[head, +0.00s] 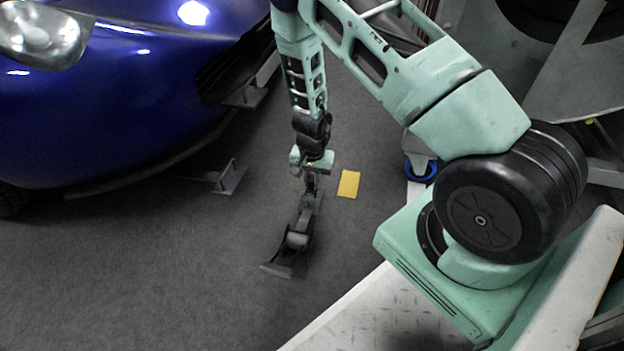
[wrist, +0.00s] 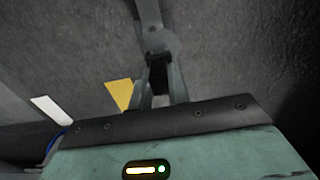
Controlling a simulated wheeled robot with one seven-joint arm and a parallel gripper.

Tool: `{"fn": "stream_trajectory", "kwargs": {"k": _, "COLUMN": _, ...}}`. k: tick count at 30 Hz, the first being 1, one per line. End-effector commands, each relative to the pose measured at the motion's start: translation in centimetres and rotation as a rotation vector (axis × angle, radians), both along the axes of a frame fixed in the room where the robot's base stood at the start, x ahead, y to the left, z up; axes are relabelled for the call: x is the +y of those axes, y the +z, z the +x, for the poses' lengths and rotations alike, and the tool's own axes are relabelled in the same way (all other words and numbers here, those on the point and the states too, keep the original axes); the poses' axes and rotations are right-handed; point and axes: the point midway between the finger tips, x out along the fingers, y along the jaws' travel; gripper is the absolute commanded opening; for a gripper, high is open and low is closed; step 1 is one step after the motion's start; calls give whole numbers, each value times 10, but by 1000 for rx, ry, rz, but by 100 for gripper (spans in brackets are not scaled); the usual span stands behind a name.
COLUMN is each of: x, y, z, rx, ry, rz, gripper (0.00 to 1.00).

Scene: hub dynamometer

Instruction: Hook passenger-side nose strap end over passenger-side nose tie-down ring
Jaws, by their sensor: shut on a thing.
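My gripper (head: 311,180) hangs pointing down over the grey floor, to the right of the blue car's nose. It is shut on a dark strap end (head: 296,240), which extends below it toward the front of the picture, with a wider dark piece at its lower end. In the wrist view the strap end (wrist: 150,15) is between the fingertips (wrist: 160,75) and runs away toward the top edge. I cannot make out a tie-down ring for certain. A small grey metal bracket (head: 230,178) stands under the car's bumper, apart from the strap end.
The blue car (head: 110,100) fills the upper left. Another metal bracket (head: 245,97) juts from its nose. A yellow patch (head: 349,184) lies on the floor right of my gripper. A blue-rimmed caster (head: 420,170) stands farther right. The floor at lower left is clear.

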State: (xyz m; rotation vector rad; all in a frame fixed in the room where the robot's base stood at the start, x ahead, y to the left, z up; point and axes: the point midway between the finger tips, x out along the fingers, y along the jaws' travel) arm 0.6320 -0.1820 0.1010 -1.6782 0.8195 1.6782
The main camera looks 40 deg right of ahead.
Motion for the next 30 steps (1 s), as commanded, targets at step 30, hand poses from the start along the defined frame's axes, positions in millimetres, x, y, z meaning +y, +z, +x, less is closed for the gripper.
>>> {"fn": "stream_trajectory", "kwargs": {"k": 30, "x": 0, "y": 12, "z": 0, "rx": -1, "ry": 0, "rz": 1, "gripper": 0}}
